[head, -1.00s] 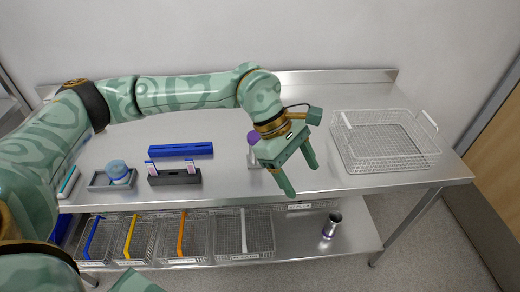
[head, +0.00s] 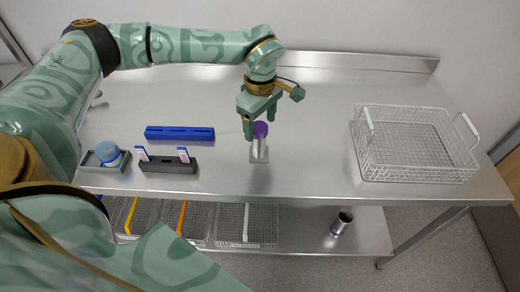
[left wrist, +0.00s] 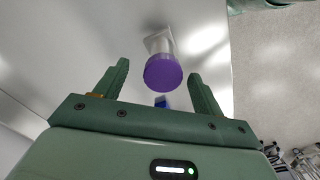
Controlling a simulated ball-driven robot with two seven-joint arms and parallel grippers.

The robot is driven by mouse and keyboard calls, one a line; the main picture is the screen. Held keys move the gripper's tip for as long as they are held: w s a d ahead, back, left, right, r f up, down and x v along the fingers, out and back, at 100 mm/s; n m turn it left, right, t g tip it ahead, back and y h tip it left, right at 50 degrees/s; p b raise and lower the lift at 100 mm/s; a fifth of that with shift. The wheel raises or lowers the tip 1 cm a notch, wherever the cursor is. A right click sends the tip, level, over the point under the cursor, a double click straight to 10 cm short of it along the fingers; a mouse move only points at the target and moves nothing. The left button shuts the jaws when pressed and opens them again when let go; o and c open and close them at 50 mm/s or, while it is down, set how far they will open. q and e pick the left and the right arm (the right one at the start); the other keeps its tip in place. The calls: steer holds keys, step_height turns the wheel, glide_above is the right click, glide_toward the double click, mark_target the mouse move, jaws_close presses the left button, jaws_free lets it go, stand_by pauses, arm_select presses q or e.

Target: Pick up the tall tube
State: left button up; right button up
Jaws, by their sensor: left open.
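The tall tube (head: 260,148) stands upright on the steel table, a clear or silvery body with a purple cap on top. In the left wrist view its round purple cap (left wrist: 163,73) shows between the fingers, with its base farther off. My left gripper (head: 259,127) points down at the tube, its fingers spread on either side of the cap. In the left wrist view the fingers (left wrist: 159,71) are apart and neither clearly touches the cap. My right gripper is not in view.
A white wire basket (head: 415,174) stands on the right of the table. A blue bar (head: 180,133), a dark rack (head: 168,166) with small strips and a grey tray (head: 90,160) with a blue round item lie left. A metal cup (head: 341,223) stands on the lower shelf.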

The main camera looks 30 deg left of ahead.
mark_target(259, 137)
arm_select(q)
steer(key=shift+s+f, duration=0.15)
steer(key=shift+f, duration=0.05)
step_height(259, 137, down, 5)
steer(key=shift+a+b, duration=0.15)
steer(key=shift+b, duration=0.5)
steer(key=shift+r, duration=0.1)
jaws_close()
